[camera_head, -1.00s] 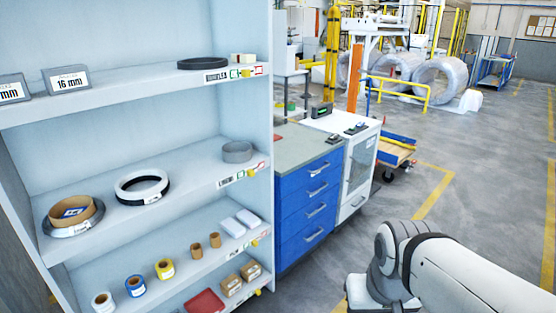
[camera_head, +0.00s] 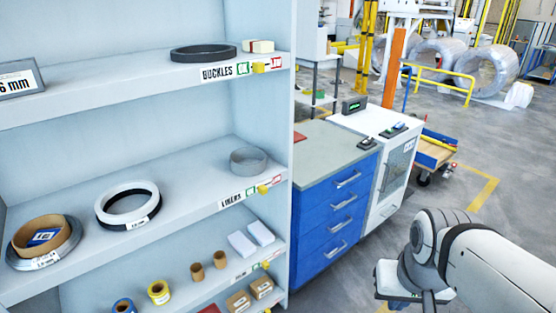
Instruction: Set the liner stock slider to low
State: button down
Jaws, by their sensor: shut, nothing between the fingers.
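The liner stock slider is a small yellow knob (camera_head: 262,190) on the front edge of the middle shelf, at the right end of the LINERS label (camera_head: 231,200). It sits between a green mark on its left and a red mark on its right. The marks are too small to read surely. On that shelf are a grey ring (camera_head: 248,160), a white and black ring (camera_head: 128,205) and a brown ring on a grey one (camera_head: 44,242). Part of my arm shows at the lower right, well apart from the shelf. My gripper's fingers are not visible.
A similar yellow knob (camera_head: 260,67) is on the BUCKLES shelf above, and another on the lower shelf. A blue drawer cabinet (camera_head: 335,205) and a white cabinet (camera_head: 390,180) stand right of the rack. Grey floor lies open at the right.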

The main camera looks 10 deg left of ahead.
aim_at(262, 189)
jog(key=u, duration=0.4)
jog(key=i, duration=0.7)
jog(key=u, duration=0.5)
jog(key=k, duration=0.95)
jog(key=u, duration=0.15)
jog(key=i, duration=0.9)
jog(key=z, duration=0.05)
